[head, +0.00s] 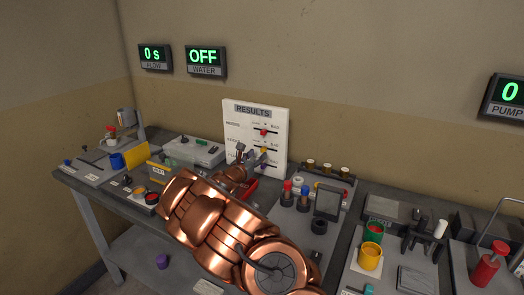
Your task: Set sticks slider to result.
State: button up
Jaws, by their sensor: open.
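The white RESULTS board (243,121) stands upright at the back of the bench and carries several horizontal slider tracks. A red slider knob (264,132) sits on an upper track. The row labels are too small to read, so I cannot tell which is the sticks slider. My copper arm reaches up from the front, and my gripper (252,154) is open in front of the board's lower part. It hides the lower left of the board. I cannot tell whether it touches the yellow knob.
A grey box (196,151) stands left of the board. Right of it are red and blue capped items (296,191) and a tray with several vials (326,170). Green and yellow cups (370,256) stand farther right. Wall displays (206,61) hang above; the wall above the board is clear.

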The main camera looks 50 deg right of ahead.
aim_at(262, 151)
jog(key=shift+p+x, duration=0.45)
jog(key=shift+x, duration=1.8)
grip_shut()
